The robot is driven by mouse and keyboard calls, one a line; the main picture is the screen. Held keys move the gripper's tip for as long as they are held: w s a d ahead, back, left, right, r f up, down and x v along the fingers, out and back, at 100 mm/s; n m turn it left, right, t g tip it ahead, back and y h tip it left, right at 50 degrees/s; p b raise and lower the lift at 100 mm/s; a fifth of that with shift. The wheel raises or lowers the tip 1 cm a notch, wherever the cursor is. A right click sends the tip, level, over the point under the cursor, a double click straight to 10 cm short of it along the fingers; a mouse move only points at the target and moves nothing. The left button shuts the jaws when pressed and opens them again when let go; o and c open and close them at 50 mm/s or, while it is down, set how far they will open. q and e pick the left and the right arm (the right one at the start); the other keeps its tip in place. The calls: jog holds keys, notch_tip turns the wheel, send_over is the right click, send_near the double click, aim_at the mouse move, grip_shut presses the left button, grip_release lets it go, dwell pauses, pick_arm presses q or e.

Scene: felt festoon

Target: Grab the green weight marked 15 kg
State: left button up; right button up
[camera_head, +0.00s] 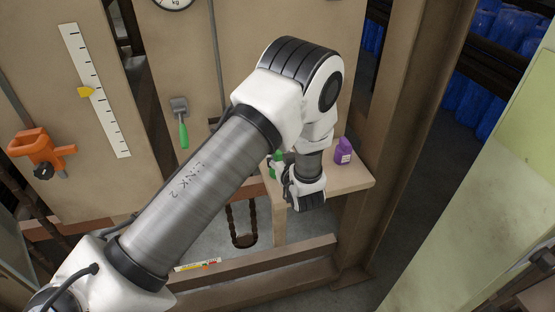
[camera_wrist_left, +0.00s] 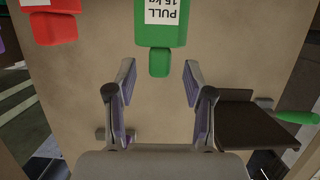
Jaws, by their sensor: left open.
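The green weight (camera_wrist_left: 160,32) is at the top middle of the left wrist view. Its white label reads PULL 15 kg, upside down in this view. A narrow green knob (camera_wrist_left: 160,63) sticks out from it towards my left gripper (camera_wrist_left: 159,78). The gripper is open, with a finger on either side of the knob and gaps on both sides. In the head view the left gripper (camera_head: 304,192) is at the small wooden shelf, and a green piece (camera_head: 278,157) shows beside it, mostly hidden by my arm. My right gripper is out of view.
A red weight (camera_wrist_left: 55,25) is left of the green one in the wrist view. A purple weight (camera_head: 343,151) stands on the wooden shelf (camera_head: 352,179). A green-handled tool (camera_head: 181,124) and an orange clamp (camera_head: 40,150) are on the panels. A wooden post stands right of the shelf.

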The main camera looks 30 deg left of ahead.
pick_arm(q)
jog(key=x, duration=0.4)
jog(key=shift+f, duration=0.15)
jog(key=shift+s+d, duration=0.1)
jog(key=shift+d, duration=0.05)
jog(key=shift+s+d, duration=0.1)
jog(key=shift+c, duration=1.1)
grip_shut()
jog(key=shift+r, duration=0.25)
